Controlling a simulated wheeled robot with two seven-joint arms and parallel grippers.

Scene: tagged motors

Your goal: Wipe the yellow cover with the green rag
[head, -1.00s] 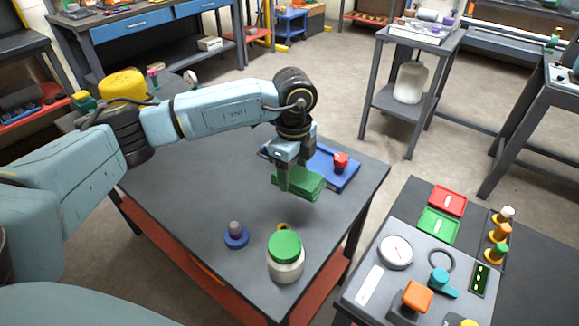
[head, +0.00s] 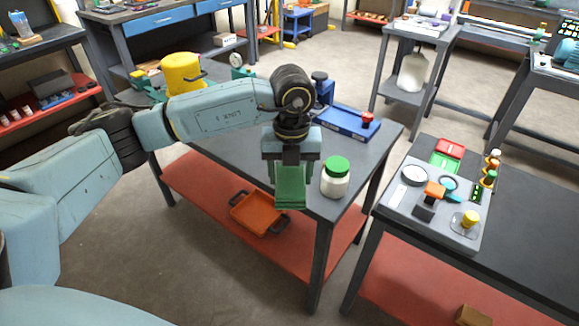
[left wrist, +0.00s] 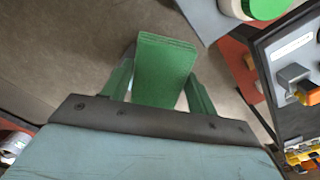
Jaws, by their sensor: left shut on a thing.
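My left gripper (head: 291,182) is shut on the green rag (head: 291,194), a folded block that hangs below the fingers. It is in front of the near edge of the dark table, left of the white jar. In the left wrist view the rag (left wrist: 163,70) sits between the two green fingers. A yellow knob-like piece (head: 469,218), perhaps the yellow cover, stands on a clear round base at the near right corner of the grey panel. The rag is well to its left, not touching it. My right gripper is not in view.
A white jar with a green lid (head: 336,177) stands at the table's front corner. A blue tray (head: 345,124) lies behind it. The grey panel (head: 410,200) carries a gauge (head: 414,175) and an orange block (head: 434,189). A gap separates the two tables. An orange tray (head: 258,214) is on the lower shelf.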

